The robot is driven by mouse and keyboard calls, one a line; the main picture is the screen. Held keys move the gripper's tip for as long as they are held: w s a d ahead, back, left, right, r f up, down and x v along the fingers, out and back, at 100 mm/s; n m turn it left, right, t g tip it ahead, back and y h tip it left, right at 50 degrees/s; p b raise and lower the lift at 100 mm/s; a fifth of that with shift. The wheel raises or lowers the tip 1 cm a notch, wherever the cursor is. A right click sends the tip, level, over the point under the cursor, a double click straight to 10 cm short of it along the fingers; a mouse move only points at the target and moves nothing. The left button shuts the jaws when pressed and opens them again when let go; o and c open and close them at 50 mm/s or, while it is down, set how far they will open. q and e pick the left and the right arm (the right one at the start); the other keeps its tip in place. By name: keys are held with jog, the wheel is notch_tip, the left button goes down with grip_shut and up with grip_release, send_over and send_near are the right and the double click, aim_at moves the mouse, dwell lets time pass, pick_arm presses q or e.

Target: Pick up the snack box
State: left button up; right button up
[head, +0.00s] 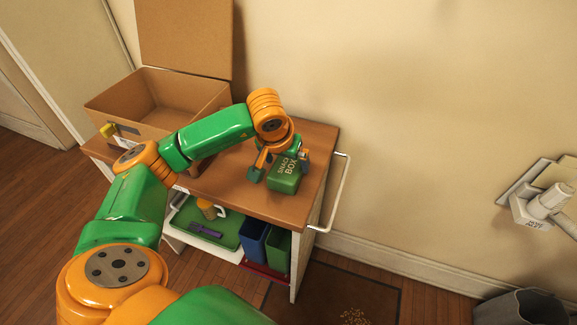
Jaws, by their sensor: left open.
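The snack box (286,180) is a small green box with light lettering on top. It sits on the brown top of a cart (226,188), towards its right end. My left gripper (279,170) reaches over from the left and is open. One finger shows to the left of the box and the other at its upper right. I cannot tell whether either finger touches the box. Part of the box's far side is hidden by the gripper. My right gripper is not in view.
An open cardboard box (205,99) with a raised lid stands on the cart's left end. The shelf below holds a green tray (222,240), a blue bin (254,238) and a green bin (278,249). A white rail (340,195) runs along the right side. A dark basket (520,309) stands at lower right.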

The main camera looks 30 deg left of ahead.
pick_arm(q)
jog(key=shift+w+x, duration=0.2)
jog(key=shift+x, duration=0.95)
jog(key=shift+r, duration=0.1)
jog(key=shift+s, duration=0.15)
jog(key=shift+f+b, duration=0.25)
jog(key=shift+b, duration=0.05)
jog(key=c, duration=1.2)
